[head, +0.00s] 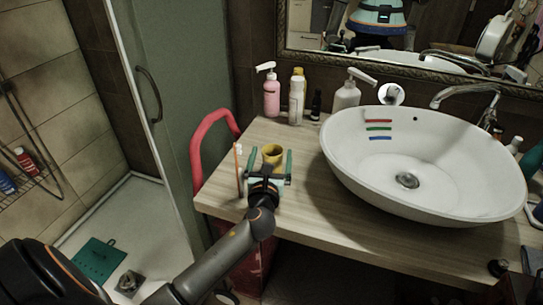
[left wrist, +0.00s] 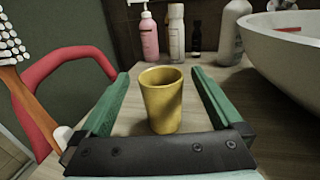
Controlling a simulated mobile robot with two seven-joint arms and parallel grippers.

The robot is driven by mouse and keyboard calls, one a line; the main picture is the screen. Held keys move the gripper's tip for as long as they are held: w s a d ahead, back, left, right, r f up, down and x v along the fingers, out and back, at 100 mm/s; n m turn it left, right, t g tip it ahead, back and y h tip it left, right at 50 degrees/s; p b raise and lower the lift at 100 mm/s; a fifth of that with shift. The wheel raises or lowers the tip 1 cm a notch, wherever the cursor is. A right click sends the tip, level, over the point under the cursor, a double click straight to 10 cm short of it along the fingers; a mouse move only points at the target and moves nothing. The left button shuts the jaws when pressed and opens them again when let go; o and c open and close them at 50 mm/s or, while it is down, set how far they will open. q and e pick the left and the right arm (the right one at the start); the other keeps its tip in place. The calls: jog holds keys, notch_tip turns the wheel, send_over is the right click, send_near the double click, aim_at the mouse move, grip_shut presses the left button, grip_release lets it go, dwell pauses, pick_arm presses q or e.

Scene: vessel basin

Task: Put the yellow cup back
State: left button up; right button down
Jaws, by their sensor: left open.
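The yellow cup (head: 272,152) stands upright on the wooden counter (head: 305,205), left of the basin. In the left wrist view the yellow cup (left wrist: 162,100) sits between the two green fingers, with a gap on each side. My left gripper (head: 270,160) is open around the cup; in the left wrist view its open fingers (left wrist: 160,80) extend forward on both sides. The gripper partly hides the cup's lower part in the head view. My right gripper does not show.
A toothbrush (head: 239,170) stands close left of the left gripper. A pink bottle (head: 271,93), a white bottle (head: 297,97) and a soap dispenser (head: 346,92) stand along the back. The white basin (head: 345,165) fills the right side. A red chair-like frame (head: 197,150) is at the left edge.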

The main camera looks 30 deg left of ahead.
pick_arm(q)
jog(key=v, duration=1.1)
jog(key=shift+s+d, duration=0.15)
jog(key=shift+s, duration=0.2)
dwell(0.9)
